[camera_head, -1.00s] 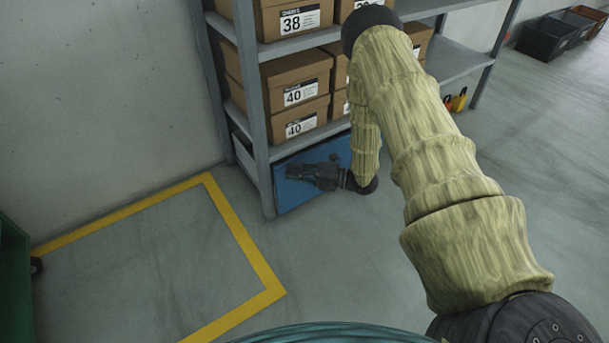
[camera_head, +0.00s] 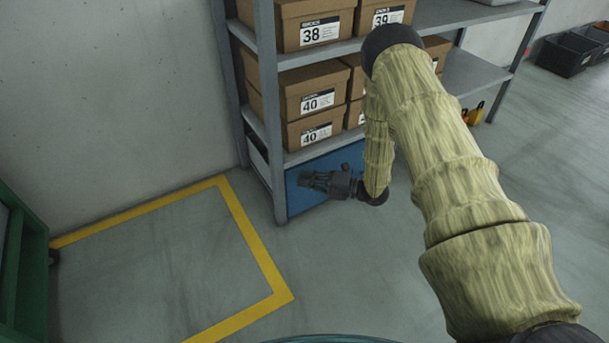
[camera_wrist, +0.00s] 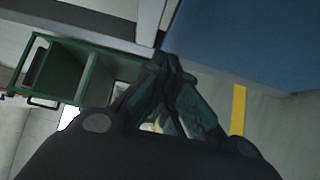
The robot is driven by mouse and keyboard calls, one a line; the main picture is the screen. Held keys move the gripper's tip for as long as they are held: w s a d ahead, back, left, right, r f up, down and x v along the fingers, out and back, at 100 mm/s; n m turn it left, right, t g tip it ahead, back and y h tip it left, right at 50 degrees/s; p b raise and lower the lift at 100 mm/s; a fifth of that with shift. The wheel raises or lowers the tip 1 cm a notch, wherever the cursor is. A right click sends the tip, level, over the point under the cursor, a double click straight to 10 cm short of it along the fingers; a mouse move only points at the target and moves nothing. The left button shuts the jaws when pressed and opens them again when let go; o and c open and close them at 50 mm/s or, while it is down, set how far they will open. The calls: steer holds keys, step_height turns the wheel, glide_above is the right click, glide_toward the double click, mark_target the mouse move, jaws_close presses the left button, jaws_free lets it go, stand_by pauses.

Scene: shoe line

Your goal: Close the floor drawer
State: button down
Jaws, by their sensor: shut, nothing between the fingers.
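The floor drawer (camera_head: 301,207) is the blue front at the bottom of the grey shelf, at floor level under the boxes. It is partly hidden by my gripper and forearm. My gripper (camera_head: 303,179) is in front of the blue face, near its left end; I cannot tell from this view whether it touches. In the wrist view the drawer's blue face (camera_wrist: 245,45) fills the upper right, and my gripper's fingertips (camera_wrist: 165,58) are together, empty, close beside its edge. I cannot tell how far the drawer stands out.
The grey shelf post (camera_head: 270,120) rises beside the drawer's left end. Cardboard shoe boxes (camera_head: 310,95) fill the shelves above. A yellow floor line (camera_head: 255,245) marks a clear area to the left. A green cart (camera_head: 28,270) stands at the far left.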

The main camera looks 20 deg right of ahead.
steer(key=s+p+v, duration=0.1)
steer(key=p+v, duration=0.3)
steer(key=v, duration=0.7)
steer(key=s+a+f+m+g+h+p, duration=0.1)
steer(key=s+a+f+m+g+h, duration=0.1)
steer(key=s+a+f+m+h, duration=1.2)
steer(key=s+r+m+g, duration=0.2)
steer(key=s+m+g, duration=0.2)
steer(key=s+m, duration=0.6)
steer(key=s+r+m+g, duration=0.3)
steer(key=s+m+g, duration=0.25)
steer(key=s, duration=0.85)
step_height(320, 180, up, 38)
steer(key=w+t+p, duration=0.1)
steer(key=p, duration=3.7)
steer(key=shift+d+f+h+p, duration=0.2)
steer(key=shift+d+h+p, duration=0.1)
steer(key=shift+h+p, duration=0.1)
